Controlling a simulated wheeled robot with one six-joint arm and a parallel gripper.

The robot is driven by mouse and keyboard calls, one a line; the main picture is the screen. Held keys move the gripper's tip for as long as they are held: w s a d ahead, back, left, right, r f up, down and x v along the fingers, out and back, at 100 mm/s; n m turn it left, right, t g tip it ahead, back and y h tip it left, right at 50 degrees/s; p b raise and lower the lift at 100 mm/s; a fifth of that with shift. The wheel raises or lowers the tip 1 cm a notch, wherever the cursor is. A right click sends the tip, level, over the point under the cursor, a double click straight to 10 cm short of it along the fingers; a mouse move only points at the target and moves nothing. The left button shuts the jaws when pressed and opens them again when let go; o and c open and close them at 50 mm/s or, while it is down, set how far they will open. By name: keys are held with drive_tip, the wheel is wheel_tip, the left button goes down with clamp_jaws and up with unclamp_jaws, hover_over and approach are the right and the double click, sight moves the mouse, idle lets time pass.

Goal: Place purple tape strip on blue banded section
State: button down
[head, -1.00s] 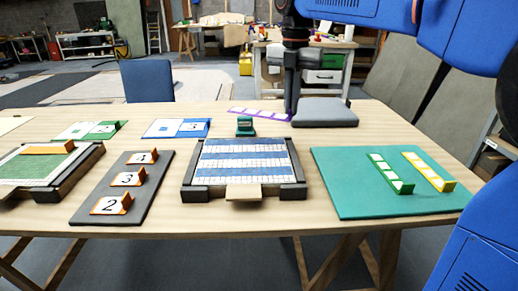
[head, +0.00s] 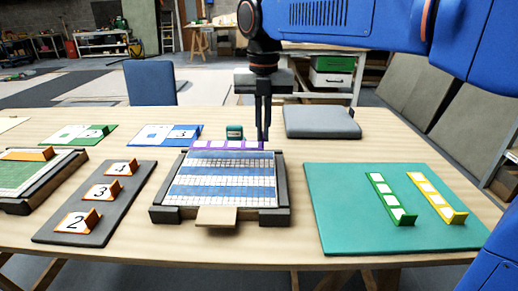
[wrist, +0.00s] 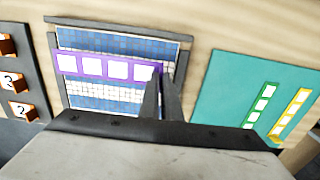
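The purple tape strip (head: 226,145) has several white squares. My gripper (head: 263,139) is shut on the strip's right end, fingers pointing down. The panel with blue and white bands (head: 218,188) sits in a dark frame at the table's middle. In the head view the strip appears along the panel's far edge. In the wrist view the strip (wrist: 92,65) runs across the panel (wrist: 105,90), between blue above and white below, its right end at my fingertips (wrist: 165,75). I cannot tell whether the strip touches the panel.
A teal mat (head: 335,225) at right holds a green strip (head: 390,198) and a yellow strip (head: 436,199). A dark board (head: 62,227) with numbered orange blocks lies left. A small green block (head: 235,132) stands behind the panel. A grey pad (head: 321,122) lies back right.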

sight(263, 146)
drive_tip(key=shift+f, duration=2.4)
drive_tip(key=shift+f, duration=0.2)
drive_tip(key=c, duration=2)
unclamp_jaws()
drive_tip(key=shift+r, duration=0.1)
wheel_tip(263, 146, up, 12)
drive_tip(key=shift+f, duration=0.1)
drive_tip(key=shift+r, duration=0.2)
drive_tip(key=shift+s, duration=0.1)
